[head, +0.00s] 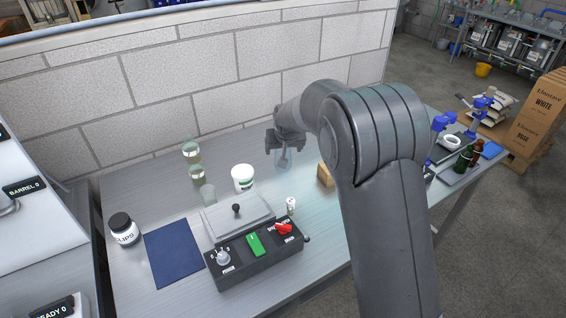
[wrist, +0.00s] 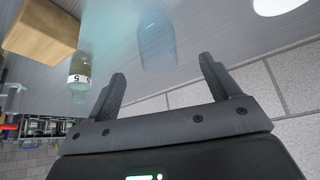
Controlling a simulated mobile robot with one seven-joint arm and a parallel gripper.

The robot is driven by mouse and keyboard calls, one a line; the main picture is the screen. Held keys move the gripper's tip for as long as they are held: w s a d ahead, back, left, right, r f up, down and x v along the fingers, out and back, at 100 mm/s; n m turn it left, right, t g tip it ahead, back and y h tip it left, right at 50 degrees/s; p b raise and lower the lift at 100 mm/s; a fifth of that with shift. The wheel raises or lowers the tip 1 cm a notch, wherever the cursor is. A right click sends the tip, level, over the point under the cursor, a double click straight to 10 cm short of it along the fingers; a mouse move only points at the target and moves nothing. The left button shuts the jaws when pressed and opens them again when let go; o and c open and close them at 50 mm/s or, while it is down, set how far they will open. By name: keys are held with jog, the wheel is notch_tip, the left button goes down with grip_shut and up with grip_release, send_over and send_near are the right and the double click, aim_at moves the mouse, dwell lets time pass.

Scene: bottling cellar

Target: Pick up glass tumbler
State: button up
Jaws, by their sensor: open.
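A clear, bluish glass tumbler (wrist: 157,42) shows in the wrist view beyond the fingertips, roughly between the lines of the two fingers. My gripper (wrist: 162,70) is open with nothing between its fingers. In the head view my gripper (head: 280,150) hangs above the back of the metal bench, and the tumbler (head: 283,160) shows faintly just below it, partly hidden by the fingers. The see-through glass makes its edges and its exact gap to the fingers hard to tell.
A wooden block (head: 325,175) and a small labelled vial (head: 291,205) stand nearby. The control box (head: 255,256) lies in front; the block wall (head: 240,95) is close behind.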

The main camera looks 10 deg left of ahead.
jog(key=x, duration=0.4)
jog(key=shift+w+f, duration=0.1)
jog(key=shift+f, duration=0.2)
jog(key=shift+w+x, duration=0.15)
jog(key=shift+x, duration=1.3)
jog(key=shift+w+x, duration=0.15)
jog(key=shift+x, duration=1.3)
jog(key=shift+r, duration=0.2)
jog(key=shift+c, duration=0.3)
jog(key=c, duration=1)
jog(key=shift+r, duration=0.1)
